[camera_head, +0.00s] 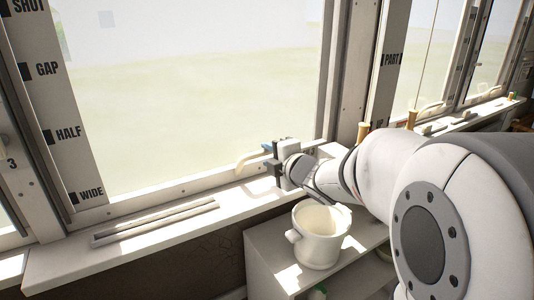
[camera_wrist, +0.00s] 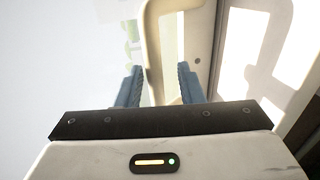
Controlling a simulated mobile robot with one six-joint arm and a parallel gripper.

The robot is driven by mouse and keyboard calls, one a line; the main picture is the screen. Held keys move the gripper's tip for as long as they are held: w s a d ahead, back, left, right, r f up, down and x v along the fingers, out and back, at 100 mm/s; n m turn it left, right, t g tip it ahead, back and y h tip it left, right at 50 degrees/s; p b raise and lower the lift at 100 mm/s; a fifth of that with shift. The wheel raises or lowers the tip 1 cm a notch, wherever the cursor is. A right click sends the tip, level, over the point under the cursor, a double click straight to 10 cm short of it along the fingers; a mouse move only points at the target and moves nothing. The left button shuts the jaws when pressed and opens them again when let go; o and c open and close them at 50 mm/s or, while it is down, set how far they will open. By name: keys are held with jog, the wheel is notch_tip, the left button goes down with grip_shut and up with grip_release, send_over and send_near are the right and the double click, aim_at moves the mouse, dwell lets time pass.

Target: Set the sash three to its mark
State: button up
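The large window sash (camera_head: 200,183) fills the middle of the head view. A post at its left carries a scale (camera_head: 48,100) reading SHUT, GAP, HALF and WIDE from top to bottom, with dark squares beside the words. A cream handle (camera_head: 248,161) sits low at the sash's right side. My gripper (camera_head: 270,153) is at this handle. In the wrist view, the blue fingers of my gripper (camera_wrist: 160,85) stand apart with the cream handle (camera_wrist: 153,45) between them. A gap shows beside the right finger.
A white pot (camera_head: 318,240) stands on a low white shelf (camera_head: 265,265) below the sill. A slotted strip (camera_head: 155,222) lies on the sill (camera_head: 120,250) at left.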

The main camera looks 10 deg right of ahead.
jog(key=p+v, duration=0.1)
jog(key=v, duration=0.4)
jog(key=shift+s+d, duration=0.15)
jog(key=shift+s, duration=0.2)
jog(key=s+d+r+m+g+h+p, duration=0.5)
jog(key=s+r+m+h+p, duration=0.15)
jog(key=m+p, duration=0.65)
jog(key=s+a+m+g+y+p, duration=0.1)
jog(key=s+a+m+g+p, duration=0.2)
jog(key=s, duration=0.4)
jog(key=s+a+m+g+p, duration=0.3)
jog(key=s+a+m+g, duration=0.1)
jog(key=s, duration=0.4)
jog(key=shift+m+y, duration=0.35)
jog(key=shift+m, duration=0.45)
jog(key=shift+r, duration=0.1)
